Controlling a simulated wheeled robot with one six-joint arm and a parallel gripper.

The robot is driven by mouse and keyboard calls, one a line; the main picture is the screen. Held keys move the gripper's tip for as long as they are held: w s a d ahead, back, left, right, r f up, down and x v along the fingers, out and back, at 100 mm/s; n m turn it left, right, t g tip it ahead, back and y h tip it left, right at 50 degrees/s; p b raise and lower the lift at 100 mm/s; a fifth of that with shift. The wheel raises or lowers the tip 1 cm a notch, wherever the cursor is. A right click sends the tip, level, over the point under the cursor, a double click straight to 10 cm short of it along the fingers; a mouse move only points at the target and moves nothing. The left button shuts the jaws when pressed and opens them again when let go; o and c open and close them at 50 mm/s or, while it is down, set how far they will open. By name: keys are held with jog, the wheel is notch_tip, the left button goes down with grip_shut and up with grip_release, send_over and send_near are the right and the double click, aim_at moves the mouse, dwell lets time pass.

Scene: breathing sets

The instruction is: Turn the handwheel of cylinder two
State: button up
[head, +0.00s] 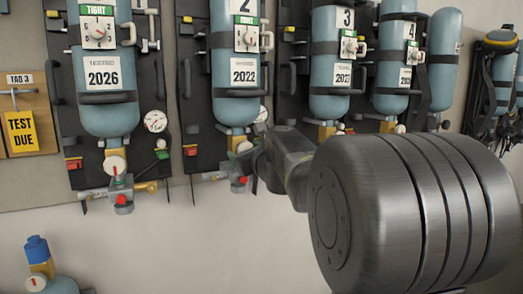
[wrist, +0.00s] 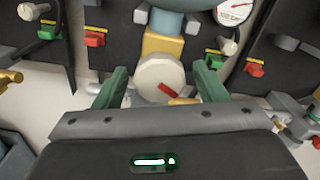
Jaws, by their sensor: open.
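Cylinder two (head: 234,95) is a blue bottle hung upside down on a dark backplate, with a "2" and a 2022 label. In the wrist view its yellow valve block (wrist: 163,42) sits above its handwheel (wrist: 158,75), a round cream knob with a red mark pointing to the lower right. My gripper (wrist: 160,80) is open, its green fingers on either side of the handwheel with a visible gap at each side. In the head view my gripper (head: 250,160) is just below cylinder two, and my arm hides part of the valve area.
Cylinder one (head: 108,110) with its own handwheel (head: 115,165) hangs to the left. Cylinder three (head: 330,80) and cylinder four (head: 390,90) hang to the right. A pressure gauge (wrist: 233,10) and red clips (wrist: 253,69) flank the valve. Hose fittings (wrist: 292,108) lie close to the right finger.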

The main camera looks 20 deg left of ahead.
jog(key=shift+w+a, duration=0.15)
jog(key=shift+a, duration=0.1)
jog(key=c, duration=1)
